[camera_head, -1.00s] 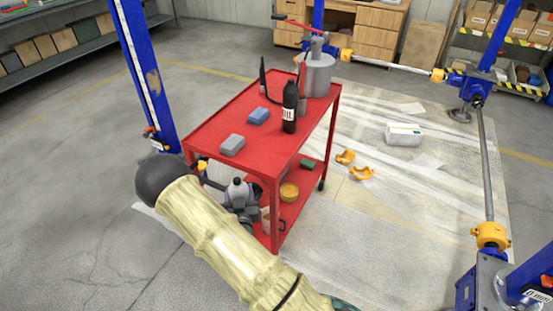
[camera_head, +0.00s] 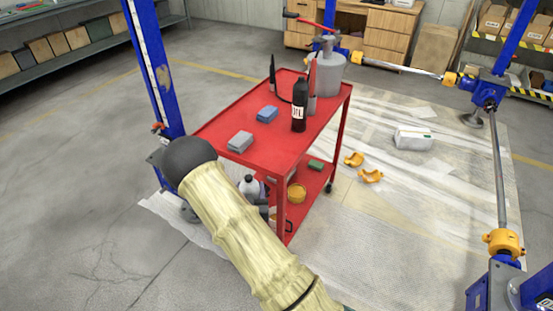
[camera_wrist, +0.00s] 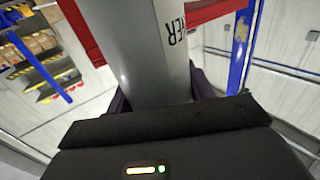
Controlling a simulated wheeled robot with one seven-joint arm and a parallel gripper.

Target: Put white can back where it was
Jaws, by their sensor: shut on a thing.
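The white can (camera_wrist: 135,45), greyish white with dark lettering, fills the middle of the wrist view. My gripper (camera_wrist: 163,95) is shut on it, with a dark finger on each side. Its far end is out of that picture. In the head view my arm comes from the bottom and hides most of my gripper, beside the lower part of the red cart (camera_head: 262,154). A white rounded thing with a dark top (camera_head: 248,186) shows there by my arm; I cannot tell for sure that it is the held can.
On the cart top stand a black oil bottle (camera_head: 299,106), a blue block (camera_head: 267,114), a grey block (camera_head: 240,142) and a large grey can (camera_head: 328,75). The lower shelf holds a yellow bowl (camera_head: 297,193). A blue post (camera_head: 153,75) stands left.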

